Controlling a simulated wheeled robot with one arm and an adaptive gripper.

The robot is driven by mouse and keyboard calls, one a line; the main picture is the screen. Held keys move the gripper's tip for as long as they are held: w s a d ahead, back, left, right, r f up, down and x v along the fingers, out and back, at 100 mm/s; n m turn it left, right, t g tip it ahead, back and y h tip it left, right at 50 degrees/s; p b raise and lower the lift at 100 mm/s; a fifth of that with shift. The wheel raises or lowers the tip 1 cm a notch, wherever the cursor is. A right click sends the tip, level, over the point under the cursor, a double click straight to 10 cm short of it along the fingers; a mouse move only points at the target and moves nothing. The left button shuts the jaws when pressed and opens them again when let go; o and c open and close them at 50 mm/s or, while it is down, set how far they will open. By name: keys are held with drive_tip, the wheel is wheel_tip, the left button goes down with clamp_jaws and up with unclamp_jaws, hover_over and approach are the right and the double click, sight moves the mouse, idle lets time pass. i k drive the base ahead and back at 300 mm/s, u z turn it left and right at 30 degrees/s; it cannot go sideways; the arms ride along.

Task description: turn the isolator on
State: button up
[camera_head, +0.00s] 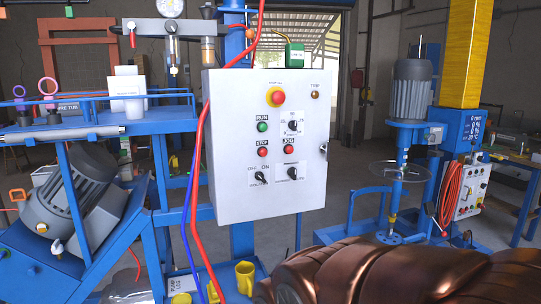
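The isolator (261,178) is a small black rotary knob at the lower left of the light grey control box (268,145). OFF and ON labels stand above it, and a small label sits below it. Its handle is slanted, but it is too small to tell which label it points to. The box's front faces me and nothing covers the knob. A coppery, rounded shape fills the bottom right of the view, probably part of my arm. My gripper's fingers are not in view, and nothing touches the isolator.
A second black selector (293,173) sits right of the isolator. A red emergency stop button (277,97) is near the box top. A red hose (197,190) runs down the box's left edge. A mixer (411,90) stands at right. Space before the panel is clear.

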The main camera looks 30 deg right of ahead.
sight(259, 176)
drive_tip(key=u, duration=1.8)
drive_tip(key=i, duration=0.5)
drive_tip(key=z, duration=1.5)
